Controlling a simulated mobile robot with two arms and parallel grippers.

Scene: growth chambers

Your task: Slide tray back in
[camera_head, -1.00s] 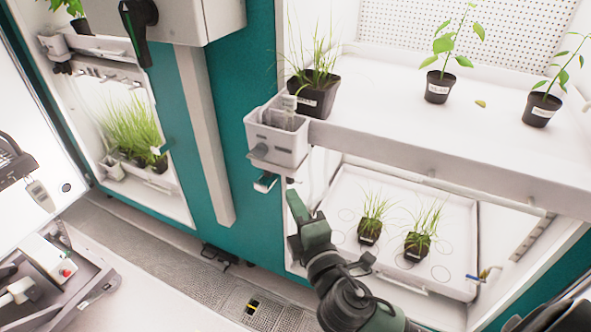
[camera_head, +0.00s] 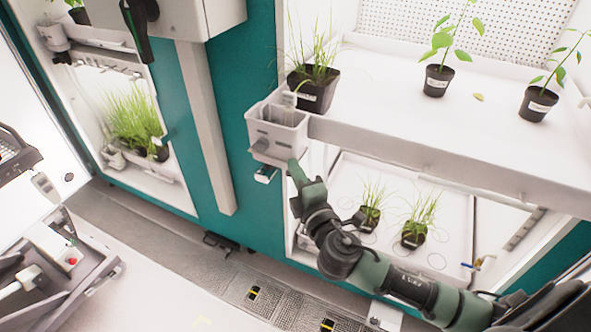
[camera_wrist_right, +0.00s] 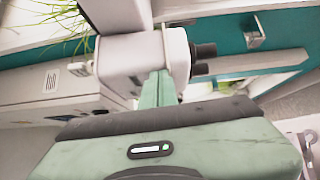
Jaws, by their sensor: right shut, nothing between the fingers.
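The white tray (camera_head: 459,222) lies on the lower shelf of the right-hand chamber. Two small black pots of grass, a left one (camera_head: 369,218) and a right one (camera_head: 414,236), stand on it. My right arm crosses in front of the tray and hides its front edge. My right gripper (camera_head: 293,168) is shut and empty at the chamber's left post, just below the grey bin and left of the tray, apart from it. In the right wrist view its closed fingers (camera_wrist_right: 158,88) point at a pale housing with dark knobs (camera_wrist_right: 203,58); contact is unclear. My left gripper is not in view.
The upper shelf (camera_head: 420,150) overhangs the tray and carries several potted plants. A grey bin (camera_head: 276,137) hangs at its left corner. A blue-handled valve (camera_head: 481,264) sits right of the tray.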

